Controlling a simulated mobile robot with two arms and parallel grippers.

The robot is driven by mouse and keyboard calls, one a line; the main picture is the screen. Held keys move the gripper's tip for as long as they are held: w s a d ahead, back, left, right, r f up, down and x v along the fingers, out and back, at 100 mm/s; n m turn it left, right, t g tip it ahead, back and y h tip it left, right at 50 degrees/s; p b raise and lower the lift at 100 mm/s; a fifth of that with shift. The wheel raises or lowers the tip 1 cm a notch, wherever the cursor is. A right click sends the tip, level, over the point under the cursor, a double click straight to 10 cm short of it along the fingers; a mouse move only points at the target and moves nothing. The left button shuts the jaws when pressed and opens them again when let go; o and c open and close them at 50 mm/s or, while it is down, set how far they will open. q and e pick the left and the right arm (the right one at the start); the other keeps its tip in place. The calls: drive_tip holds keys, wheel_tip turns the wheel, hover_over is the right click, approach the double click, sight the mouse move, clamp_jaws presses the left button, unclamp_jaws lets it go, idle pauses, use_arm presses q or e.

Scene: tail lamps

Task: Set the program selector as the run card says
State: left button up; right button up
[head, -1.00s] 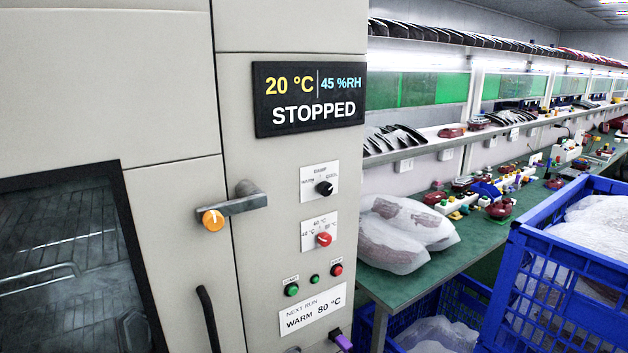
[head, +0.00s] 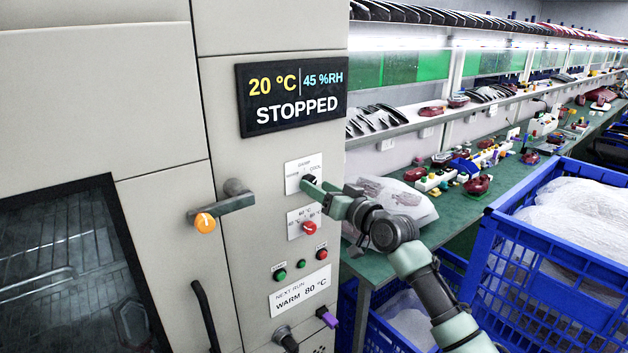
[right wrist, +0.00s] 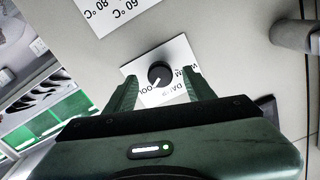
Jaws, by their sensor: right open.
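The black program selector knob (right wrist: 160,74) sits on a white plate (head: 292,180) labelled DAMP, WARM and COOL. In the right wrist view its white mark points at COOL. My right gripper (head: 313,185) is open at the plate. Its two fingers stand either side of the knob with gaps, and I cannot tell how deep they reach. In the head view it hides most of the knob. The run card (head: 300,291) reads NEXT RUN WARM 80 °C. The red temperature knob (head: 309,228) is just below the selector; its setting is too small to read. My left gripper is out of view.
The display (head: 292,94) reads 20 °C, 45 %RH, STOPPED. A door handle (head: 225,203) juts out left of the knobs. Green and red buttons (head: 321,254) sit below them. A blue crate (head: 560,265) and a green bench (head: 455,215) stand at right.

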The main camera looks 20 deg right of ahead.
drive_tip(key=shift+x, duration=1.05)
